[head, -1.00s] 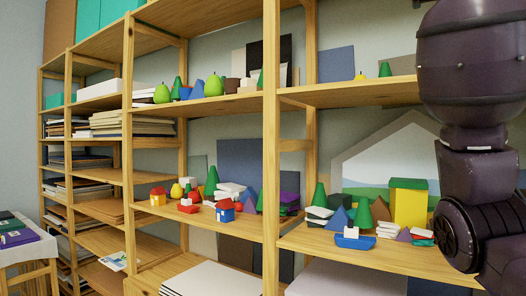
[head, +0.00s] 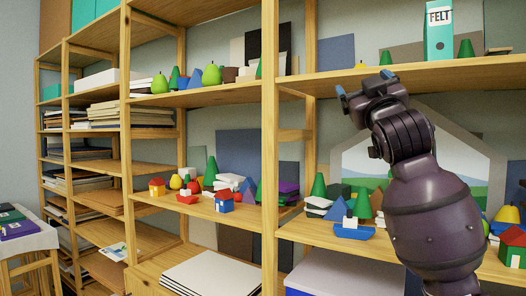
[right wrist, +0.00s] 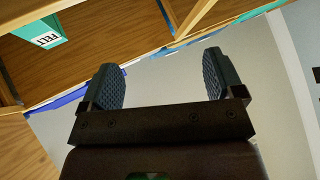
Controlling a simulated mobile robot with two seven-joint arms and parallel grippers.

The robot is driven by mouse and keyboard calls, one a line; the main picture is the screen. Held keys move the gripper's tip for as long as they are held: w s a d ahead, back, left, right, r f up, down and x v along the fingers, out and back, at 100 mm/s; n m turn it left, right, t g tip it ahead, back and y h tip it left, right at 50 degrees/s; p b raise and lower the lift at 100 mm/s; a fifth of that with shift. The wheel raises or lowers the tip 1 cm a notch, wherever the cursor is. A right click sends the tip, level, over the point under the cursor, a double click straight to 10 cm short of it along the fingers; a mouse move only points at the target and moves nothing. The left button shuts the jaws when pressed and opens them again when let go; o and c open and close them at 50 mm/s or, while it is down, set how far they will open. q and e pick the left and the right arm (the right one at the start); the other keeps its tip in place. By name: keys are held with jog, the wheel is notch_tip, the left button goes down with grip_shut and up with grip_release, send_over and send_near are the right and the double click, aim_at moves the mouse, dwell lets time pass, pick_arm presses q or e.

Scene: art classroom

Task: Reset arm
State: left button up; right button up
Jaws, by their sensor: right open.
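My right gripper (head: 366,88) is raised in front of the right shelf bay in the head view, near the upper shelf board. Its two fingers stand apart with nothing between them. The right wrist view shows the same open gripper (right wrist: 165,82), with both dark finger pads spread and empty. My right arm comes up from the bottom right of the head view, bent at the wrist. My left gripper is in neither current view.
Wooden shelving (head: 330,84) fills the view. A teal FELT box (head: 438,38) stands on the upper right shelf. A blue toy boat (head: 354,230) and several blocks sit below, close to my arm. A small table (head: 28,240) stands at far left.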

jog(key=w+f+n+g+y, duration=0.1)
jog(key=w+f+g+y, duration=0.15)
jog(key=f, duration=2.05)
jog(key=s+d+f+m+g, duration=0.1)
jog(key=s+f, duration=0.1)
jog(key=f, duration=0.9)
jog(key=s+d+f+g, duration=0.1)
jog(key=s+f+g, duration=0.1)
jog(key=f, duration=0.9)
jog(key=s+d+f+m+g+h, duration=0.1)
jog(key=s+f+g, duration=0.3)
jog(key=s+f, duration=1)
jog(key=s+d+f+m+g+h, duration=0.2)
jog(key=s+d+f+m+g, duration=0.1)
jog(key=s+f, duration=1.2)
notch_tip(320, 180, down, 4)
jog(key=shift+s+d+f+g, duration=0.25)
jog(key=shift+d+g, duration=0.2)
jog(key=shift+d, duration=0.35)
